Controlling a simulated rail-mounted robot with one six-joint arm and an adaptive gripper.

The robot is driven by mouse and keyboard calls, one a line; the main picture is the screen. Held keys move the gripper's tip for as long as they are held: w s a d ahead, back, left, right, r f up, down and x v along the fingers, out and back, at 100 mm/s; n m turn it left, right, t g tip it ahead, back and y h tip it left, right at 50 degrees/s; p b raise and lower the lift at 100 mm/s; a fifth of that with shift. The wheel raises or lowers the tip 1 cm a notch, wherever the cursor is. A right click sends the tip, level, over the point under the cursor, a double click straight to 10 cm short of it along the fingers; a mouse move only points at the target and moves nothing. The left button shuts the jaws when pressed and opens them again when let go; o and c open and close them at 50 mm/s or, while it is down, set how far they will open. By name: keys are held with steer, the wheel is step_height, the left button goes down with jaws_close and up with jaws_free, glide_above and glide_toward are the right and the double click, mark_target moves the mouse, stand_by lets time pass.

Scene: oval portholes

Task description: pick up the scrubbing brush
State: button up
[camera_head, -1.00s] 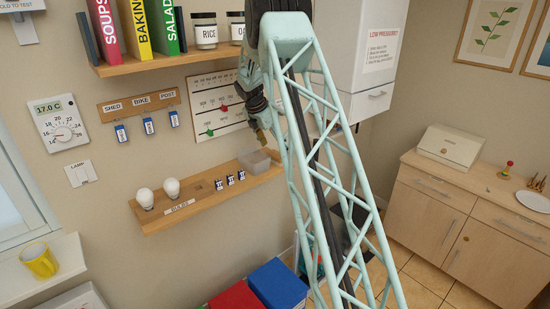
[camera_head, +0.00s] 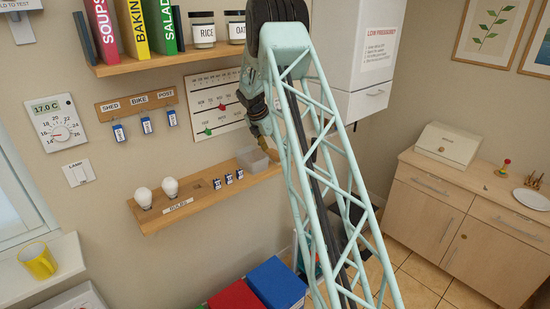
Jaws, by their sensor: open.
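I cannot make out a scrubbing brush in the head view; my arm covers part of the scene. My gripper (camera_head: 262,139) shows small and partly hidden at the left edge of my lattice arm, with brass-coloured ends. It is open, just above a translucent grey tub (camera_head: 253,161) at the right end of the lower wall shelf (camera_head: 160,222). I cannot tell whether it touches the tub, or what the tub holds.
The lower shelf also bears two white bulbs (camera_head: 170,187) and several small dark blocks (camera_head: 228,179). Above hang a slider board (camera_head: 215,105) and a shelf with jars (camera_head: 203,30). A white cabinet (camera_head: 375,55) and a wooden sideboard (camera_head: 430,210) stand right.

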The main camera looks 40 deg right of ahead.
steer(key=shift+d+f, duration=0.15)
steer(key=shift+f, duration=0.25)
stand_by(0.3)
steer(key=c, duration=1)
